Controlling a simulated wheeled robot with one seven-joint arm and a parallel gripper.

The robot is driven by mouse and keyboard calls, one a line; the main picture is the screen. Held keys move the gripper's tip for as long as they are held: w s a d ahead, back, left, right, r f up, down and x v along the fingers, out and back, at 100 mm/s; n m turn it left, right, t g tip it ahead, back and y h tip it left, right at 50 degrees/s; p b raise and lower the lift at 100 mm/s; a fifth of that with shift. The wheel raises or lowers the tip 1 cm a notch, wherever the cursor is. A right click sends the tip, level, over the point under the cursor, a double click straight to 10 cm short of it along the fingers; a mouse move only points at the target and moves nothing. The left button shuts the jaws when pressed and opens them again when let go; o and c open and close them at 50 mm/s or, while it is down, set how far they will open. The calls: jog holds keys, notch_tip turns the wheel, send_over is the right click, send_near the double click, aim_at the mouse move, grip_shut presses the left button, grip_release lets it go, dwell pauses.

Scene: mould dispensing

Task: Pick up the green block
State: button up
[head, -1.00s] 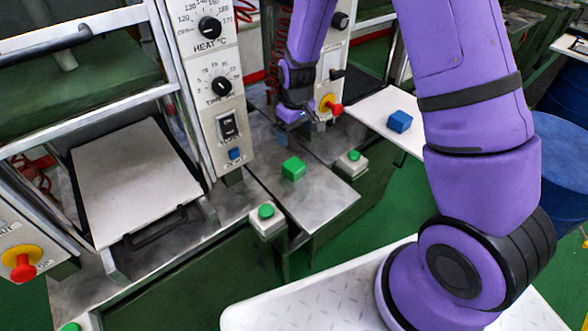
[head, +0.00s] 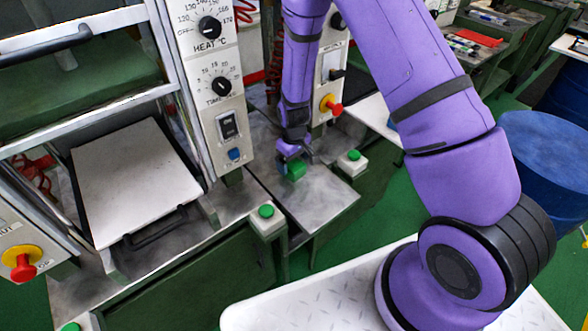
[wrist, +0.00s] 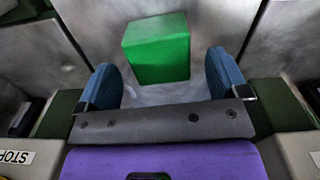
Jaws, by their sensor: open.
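The green block (head: 296,171) sits on the grey metal table (head: 318,199) between the two machine panels, partly hidden behind my gripper in the head view. In the wrist view the green block (wrist: 157,49) lies just ahead of my gripper, between the lines of its two blue fingers. My gripper (head: 290,156) is low over the table at the block. In the wrist view my gripper (wrist: 168,78) is open and empty, with one finger to each side and the block slightly beyond the tips. Whether a finger touches the block cannot be told.
A control panel with dials (head: 212,85) stands left of the table. Boxes with green buttons (head: 267,217) stand at the table's front left and right side (head: 352,161). A red emergency knob (head: 334,108) juts out behind. A blue drum (head: 548,160) is at right.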

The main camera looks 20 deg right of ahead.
aim_at(294, 164)
jog(key=shift+f, duration=1.8)
jog(key=shift+c, duration=0.4)
jog(key=c, duration=1.4)
